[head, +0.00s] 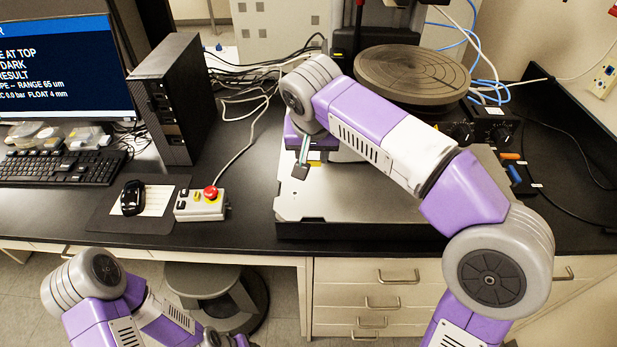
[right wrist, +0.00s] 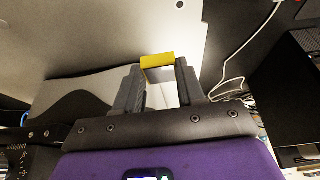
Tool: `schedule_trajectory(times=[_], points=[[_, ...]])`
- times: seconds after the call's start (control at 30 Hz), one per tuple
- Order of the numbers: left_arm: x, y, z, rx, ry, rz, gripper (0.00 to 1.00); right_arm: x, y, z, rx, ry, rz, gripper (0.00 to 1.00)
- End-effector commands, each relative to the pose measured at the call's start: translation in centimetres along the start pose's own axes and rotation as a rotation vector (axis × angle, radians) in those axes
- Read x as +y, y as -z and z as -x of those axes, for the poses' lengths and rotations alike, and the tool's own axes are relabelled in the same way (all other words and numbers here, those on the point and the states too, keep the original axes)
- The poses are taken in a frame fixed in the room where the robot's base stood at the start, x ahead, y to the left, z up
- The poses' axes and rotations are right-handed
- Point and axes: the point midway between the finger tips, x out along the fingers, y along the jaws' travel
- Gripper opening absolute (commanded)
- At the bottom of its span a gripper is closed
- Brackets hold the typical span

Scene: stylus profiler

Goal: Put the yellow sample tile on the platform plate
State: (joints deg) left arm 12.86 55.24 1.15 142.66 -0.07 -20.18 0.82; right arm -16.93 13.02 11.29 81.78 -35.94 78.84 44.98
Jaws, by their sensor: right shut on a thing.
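My right gripper (right wrist: 158,72) is shut on the yellow sample tile (right wrist: 157,61), which spans its two fingertips in the right wrist view. A round grey plate with ring grooves (head: 412,73), which looks like the platform plate, stands at the back right, beyond my right forearm. The tile is apart from it. My left arm is low at the lower left, and its gripper does not show.
The light metal base (head: 300,206) lies under my right arm. A control box with a red button (head: 203,203), a mouse (head: 132,198) and a black computer tower (head: 172,98) stand to its left. Cables run behind. Dark knobbed equipment (head: 492,125) is at the right.

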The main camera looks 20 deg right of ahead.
Motion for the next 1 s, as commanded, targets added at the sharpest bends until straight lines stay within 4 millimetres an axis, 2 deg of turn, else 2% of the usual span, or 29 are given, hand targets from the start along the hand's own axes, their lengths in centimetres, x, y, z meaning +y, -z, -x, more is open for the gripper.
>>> schedule_trajectory(times=[0.03, 0.1, 0.2, 0.37, 0.6, 0.97, 1.0], points=[[-0.4, 0.0, -0.9, -0.002, 0.0, 0.0, 0.43, 0.1, -0.7, -1.5, -0.002, -0.002, 0.0, 0.0], [-0.6, 0.0, -1.6, -0.002, 0.0, 0.001, 0.43, 0.1, -1.2, -2.8, -0.002, -0.002, 0.0, 0.0], [-0.8, 0.0, -2.1, -0.002, 0.0, 0.001, 0.43, 0.1, -1.7, -4.0, -0.001, -0.001, 0.001, 0.0], [-0.9, 0.0, -2.4, -0.002, 0.0, 0.001, 0.43, 0.0, -2.0, -4.8, -0.001, -0.001, 0.0, 0.0], [-1.5, 0.1, -3.9, -0.001, 0.0, 0.001, 0.43, 0.1, -3.2, -7.8, -0.001, 0.0, 0.0, 0.0], [-1.5, 0.1, -4.0, -0.001, 0.0, 0.0, 0.43, 0.0, -3.4, -8.1, 0.0, 0.0, 0.0, 0.0], [-1.5, 0.1, -4.0, -0.001, 0.0, 0.0, 0.43, 0.0, -3.4, -8.1, 0.0, 0.0, 0.0, 0.4]])
